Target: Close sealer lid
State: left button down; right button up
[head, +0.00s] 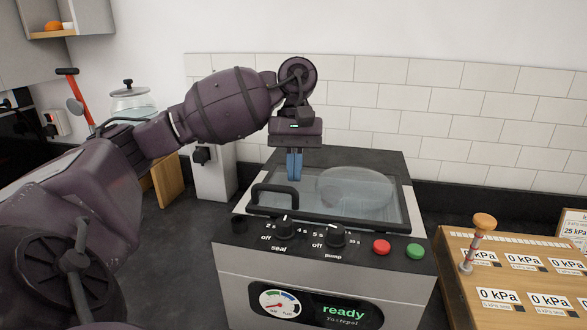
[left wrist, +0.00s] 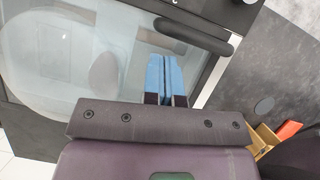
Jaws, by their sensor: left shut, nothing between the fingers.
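The sealer (head: 325,272) is a grey box with a dark sloped control panel. Its clear lid (head: 345,207) lies down flat over the top, with a rounded clear shape showing in it; I cannot tell whether a small gap is left. The black lid handle (head: 274,190) is at the front left of the lid. My left gripper (head: 294,167) points down over the lid's left part, behind the handle, its blue fingers shut and empty. In the left wrist view the fingers (left wrist: 167,75) are over the glass, apart from the handle (left wrist: 180,38). My right gripper is not in view.
The panel has a seal knob (head: 286,227), a pump knob (head: 336,237), a red button (head: 381,247) and a green button (head: 415,251). A wooden board with kPa labels (head: 500,285) and an upright peg (head: 476,240) stands at right. A tiled wall is behind.

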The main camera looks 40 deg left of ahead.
pick_arm(q)
jog(key=shift+s+d, duration=0.45)
jog(key=shift+s, duration=0.05)
jog(key=shift+s+d, duration=0.3)
jog(key=shift+s, duration=0.15)
jog(key=shift+s+d+b, duration=0.25)
jog(key=shift+s+b, duration=0.1)
jog(key=shift+s+d+f, duration=0.1)
jog(key=shift+s, duration=0.05)
